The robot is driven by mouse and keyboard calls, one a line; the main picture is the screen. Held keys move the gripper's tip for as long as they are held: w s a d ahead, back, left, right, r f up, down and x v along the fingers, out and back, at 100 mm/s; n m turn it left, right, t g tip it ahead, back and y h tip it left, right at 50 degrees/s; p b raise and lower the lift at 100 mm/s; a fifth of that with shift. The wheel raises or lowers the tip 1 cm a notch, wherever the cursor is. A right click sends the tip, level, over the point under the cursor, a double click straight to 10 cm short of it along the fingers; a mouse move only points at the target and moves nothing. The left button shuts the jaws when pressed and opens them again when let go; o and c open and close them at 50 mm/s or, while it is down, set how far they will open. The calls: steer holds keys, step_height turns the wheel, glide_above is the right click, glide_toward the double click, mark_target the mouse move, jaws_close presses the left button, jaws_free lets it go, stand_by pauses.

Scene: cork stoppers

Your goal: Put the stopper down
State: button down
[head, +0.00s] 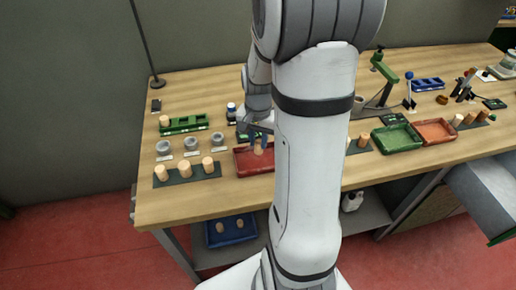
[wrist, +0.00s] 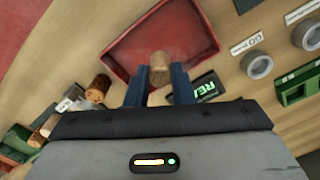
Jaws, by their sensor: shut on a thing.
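A tan cork stopper (wrist: 159,70) is held between the two blue fingers of my gripper (wrist: 158,84) in the wrist view. In the head view the stopper (head: 258,150) shows small and pale below my gripper (head: 257,142). A red tray (head: 243,170) lies under it on the wooden table. In the wrist view the red tray (wrist: 195,30) spreads behind the stopper, which overlaps its near part. The stopper seems to be over the tray; I cannot tell how high it is.
Several pale stoppers stand on a dark mat (head: 185,181) at the left, with grey rings (head: 190,143) and a green rack (head: 183,124) behind. A green tray (head: 397,139) and an orange tray (head: 434,132) lie at the right. My arm hides the table's middle.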

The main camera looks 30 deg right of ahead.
mark_target(258, 143)
steer(key=shift+s+f, duration=0.1)
steer(key=shift+f, duration=1.75)
steer(key=shift+f, duration=0.25)
steer(key=c, duration=1.3)
jaws_free()
steer(key=shift+r, duration=0.1)
steer(key=shift+o, duration=0.2)
step_height(258, 143, up, 12)
steer(key=shift+f, duration=0.15)
steer(key=shift+a+r, duration=0.1)
steer(key=shift+r, duration=0.2)
steer(key=s+a+r+n+t, duration=0.3)
steer(key=s+a+r+n, duration=0.2)
steer(key=s+a+n, duration=0.4)
steer(key=s+a, duration=0.3)
steer(key=shift+s, duration=0.15)
